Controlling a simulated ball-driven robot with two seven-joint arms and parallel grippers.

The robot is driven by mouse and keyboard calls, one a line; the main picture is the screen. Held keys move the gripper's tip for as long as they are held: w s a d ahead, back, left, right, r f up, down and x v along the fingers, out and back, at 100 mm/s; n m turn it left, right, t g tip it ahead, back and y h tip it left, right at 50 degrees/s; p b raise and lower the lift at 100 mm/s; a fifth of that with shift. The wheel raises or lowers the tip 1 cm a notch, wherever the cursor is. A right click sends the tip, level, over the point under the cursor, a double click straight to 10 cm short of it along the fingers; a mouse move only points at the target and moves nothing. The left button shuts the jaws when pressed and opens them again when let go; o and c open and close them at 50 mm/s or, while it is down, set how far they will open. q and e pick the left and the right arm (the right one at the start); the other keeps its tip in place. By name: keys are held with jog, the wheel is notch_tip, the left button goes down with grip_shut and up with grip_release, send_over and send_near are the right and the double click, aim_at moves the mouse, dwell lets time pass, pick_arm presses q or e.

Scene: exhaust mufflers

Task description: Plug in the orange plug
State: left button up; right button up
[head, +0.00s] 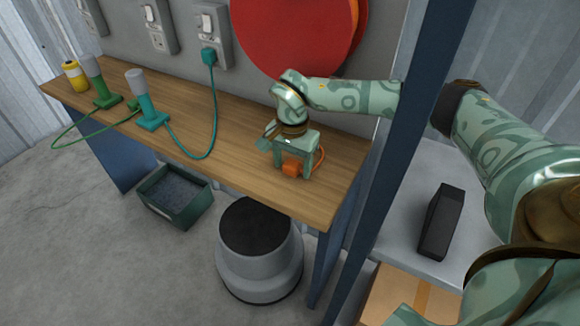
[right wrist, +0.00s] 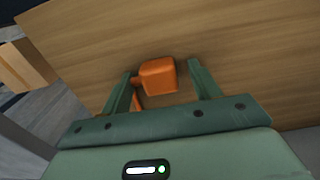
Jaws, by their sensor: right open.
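The orange plug (head: 292,168) lies on the wooden bench under my right gripper (head: 296,167), with its orange cord curving up at the right. In the right wrist view the plug (right wrist: 158,76) sits between the two green fingers of my right gripper (right wrist: 165,85), closer to the left finger. The fingers are apart. The gripper points down at the bench. Wall sockets (head: 158,30) are on the grey panel at the back left. A teal plug (head: 209,57) is in the right socket box (head: 212,25). My left gripper is not in view.
The wooden bench (head: 240,125) holds a teal lamp-like thing (head: 147,108), a green one (head: 100,85) and a yellow can (head: 75,76) at the left. A large red disc (head: 290,35) hangs behind. A blue post (head: 405,150) stands right of the bench, before my right arm.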

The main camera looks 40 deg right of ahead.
jog(key=shift+r, duration=0.2)
jog(key=shift+c, duration=0.3)
jog(key=c, duration=0.9)
jog(key=shift+c, duration=0.2)
